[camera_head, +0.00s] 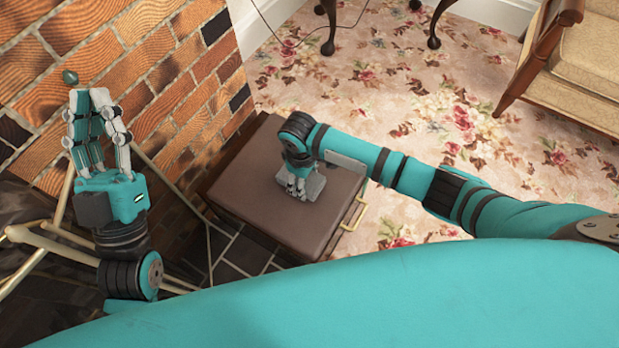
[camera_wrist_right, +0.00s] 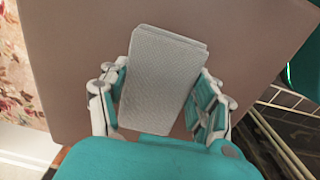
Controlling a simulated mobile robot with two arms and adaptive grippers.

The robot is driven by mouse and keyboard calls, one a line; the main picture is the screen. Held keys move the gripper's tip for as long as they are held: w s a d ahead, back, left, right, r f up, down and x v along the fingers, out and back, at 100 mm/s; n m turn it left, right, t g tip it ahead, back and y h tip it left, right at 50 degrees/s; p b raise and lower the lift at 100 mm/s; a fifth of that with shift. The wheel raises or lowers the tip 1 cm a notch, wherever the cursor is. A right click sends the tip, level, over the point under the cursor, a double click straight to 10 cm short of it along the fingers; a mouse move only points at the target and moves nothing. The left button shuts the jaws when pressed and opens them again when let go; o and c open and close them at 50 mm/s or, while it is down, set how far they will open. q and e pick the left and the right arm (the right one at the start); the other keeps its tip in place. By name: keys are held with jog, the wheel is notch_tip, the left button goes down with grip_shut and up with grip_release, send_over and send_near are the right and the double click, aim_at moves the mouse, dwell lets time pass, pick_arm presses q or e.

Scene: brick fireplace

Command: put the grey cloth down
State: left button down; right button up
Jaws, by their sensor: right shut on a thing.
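The grey cloth (camera_wrist_right: 160,80) is a flat, folded rectangle between the two fingers of my right gripper (camera_wrist_right: 160,98) in the right wrist view. The gripper is shut on it, with a finger at each long side. In the head view the right gripper (camera_head: 298,188) and the cloth (camera_head: 313,187) are over the middle of a brown flat-topped box (camera_head: 250,200). I cannot tell whether the cloth touches the top.
The brick fireplace wall (camera_head: 180,90) is close on the left, with pale metal bars (camera_head: 40,240) around my left wrist. The box has a brass handle (camera_head: 353,213) on its right side. A wooden armchair (camera_head: 570,60) stands at upper right. Floral carpet (camera_head: 400,110) lies open between.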

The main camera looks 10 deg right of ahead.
jog(key=shift+f, duration=0.2)
jog(key=o, duration=1.6)
